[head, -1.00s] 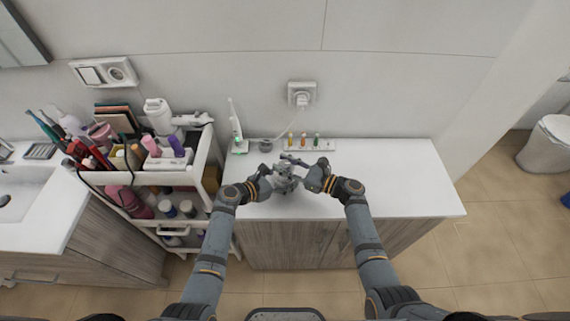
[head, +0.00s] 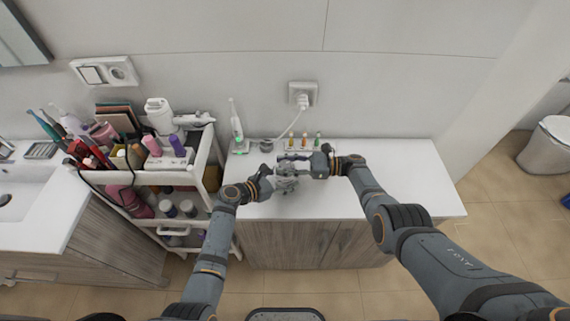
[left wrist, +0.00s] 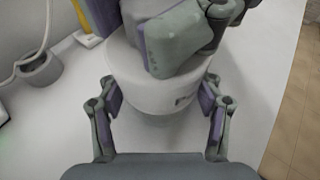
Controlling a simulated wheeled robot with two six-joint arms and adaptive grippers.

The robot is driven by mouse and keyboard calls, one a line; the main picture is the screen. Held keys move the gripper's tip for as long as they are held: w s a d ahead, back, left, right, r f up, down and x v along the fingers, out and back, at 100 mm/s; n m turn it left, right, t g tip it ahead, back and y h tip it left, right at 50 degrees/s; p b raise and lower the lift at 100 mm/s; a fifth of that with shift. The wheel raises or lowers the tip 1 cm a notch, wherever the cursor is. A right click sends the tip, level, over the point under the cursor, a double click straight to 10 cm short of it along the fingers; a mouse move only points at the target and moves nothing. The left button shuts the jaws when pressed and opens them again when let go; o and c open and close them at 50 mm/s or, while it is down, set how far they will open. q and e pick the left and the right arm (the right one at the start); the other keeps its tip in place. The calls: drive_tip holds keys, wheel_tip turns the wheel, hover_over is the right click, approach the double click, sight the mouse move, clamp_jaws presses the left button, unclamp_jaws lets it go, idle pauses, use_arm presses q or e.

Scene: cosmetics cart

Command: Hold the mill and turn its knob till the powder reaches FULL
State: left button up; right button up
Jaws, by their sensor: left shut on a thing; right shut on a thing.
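The mill stands on the white counter between my two grippers, mostly hidden by them in the head view. In the left wrist view its white round body (left wrist: 150,85) sits upright between the fingers of my left gripper (left wrist: 160,104), which is shut on it; that gripper also shows in the head view (head: 267,180). My right gripper (head: 312,166) comes in from the right at the mill's top and is shut on the knob, which its fingers hide. Its grey-green fingers cover the mill's top in the left wrist view (left wrist: 178,38). The powder level and FULL mark cannot be read.
A tray with several small bottles (head: 304,142) stands behind the mill. An electric toothbrush (head: 236,128) and a small grey cup (left wrist: 38,68) stand at the back left. A crowded cart (head: 150,170) is at left. The counter's right side (head: 405,180) is clear.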

sight(286, 164)
drive_tip(key=shift+d, duration=0.2)
idle(0.4)
drive_tip(key=o, duration=1.2)
drive_tip(key=shift+r, duration=0.15)
wheel_tip(286, 164, up, 10)
drive_tip(key=shift+f, duration=0.1)
